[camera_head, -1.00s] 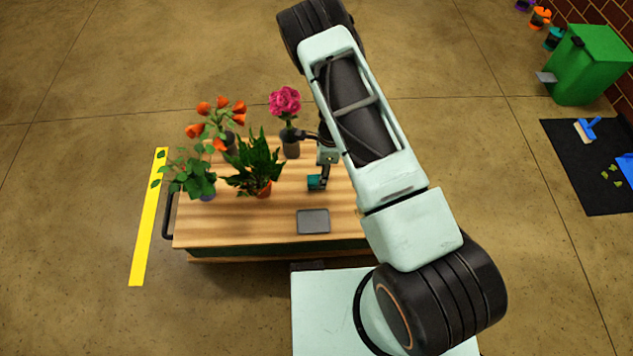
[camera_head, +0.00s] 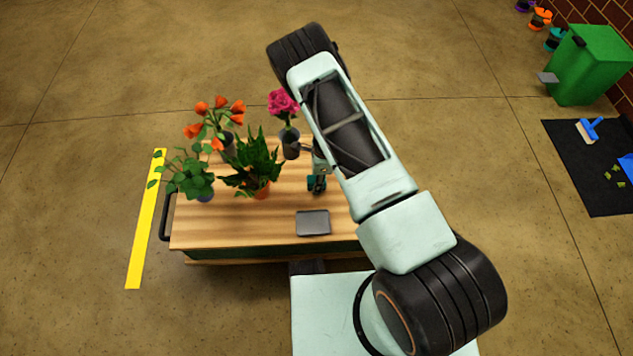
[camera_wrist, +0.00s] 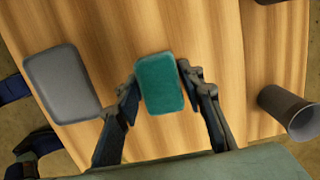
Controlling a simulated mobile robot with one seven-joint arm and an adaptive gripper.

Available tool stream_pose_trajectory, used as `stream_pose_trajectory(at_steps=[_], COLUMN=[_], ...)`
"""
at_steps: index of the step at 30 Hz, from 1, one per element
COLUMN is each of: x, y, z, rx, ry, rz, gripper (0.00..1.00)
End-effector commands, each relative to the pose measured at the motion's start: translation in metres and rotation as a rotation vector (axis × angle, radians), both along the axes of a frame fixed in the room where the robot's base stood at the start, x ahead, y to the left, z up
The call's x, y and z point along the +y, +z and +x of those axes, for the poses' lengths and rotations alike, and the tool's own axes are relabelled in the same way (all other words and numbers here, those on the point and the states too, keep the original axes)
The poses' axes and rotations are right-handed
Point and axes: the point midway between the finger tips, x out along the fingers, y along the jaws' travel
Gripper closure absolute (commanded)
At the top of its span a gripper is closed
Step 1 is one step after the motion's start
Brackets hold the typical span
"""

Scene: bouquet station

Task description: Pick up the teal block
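The teal block (camera_wrist: 160,83) lies on the wooden table (camera_wrist: 205,30), between the two fingertips of my gripper (camera_wrist: 159,76) in the wrist view. One finger stands close along each side of it; I cannot tell whether they touch it. The fingers are spread about as wide as the block. In the head view the block (camera_head: 311,184) is partly hidden behind my gripper (camera_head: 318,178), which is down at it over the table.
A grey tray (camera_head: 313,223) lies near the table's front edge. A grey vase with a pink flower (camera_head: 291,146) stands just behind my gripper. Potted plants, including a leafy one (camera_head: 254,170), fill the left side. Bare wood lies between plants and tray.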

Motion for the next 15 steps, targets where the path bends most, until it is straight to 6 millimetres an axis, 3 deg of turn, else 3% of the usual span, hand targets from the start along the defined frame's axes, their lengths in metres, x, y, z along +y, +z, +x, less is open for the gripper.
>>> stream_pose_trajectory(at_steps=[1, 7, 15], x=[0.0000, 0.0000, 0.0000], y=[0.0001, 0.0002, 0.0019], z=[0.0000, 0.0000, 0.0003], rx=[0.000, 0.000, 0.000], ry=[0.000, 0.000, 0.000], rz=[0.000, 0.000, 0.000], gripper=[0.72, 0.93, 0.93])
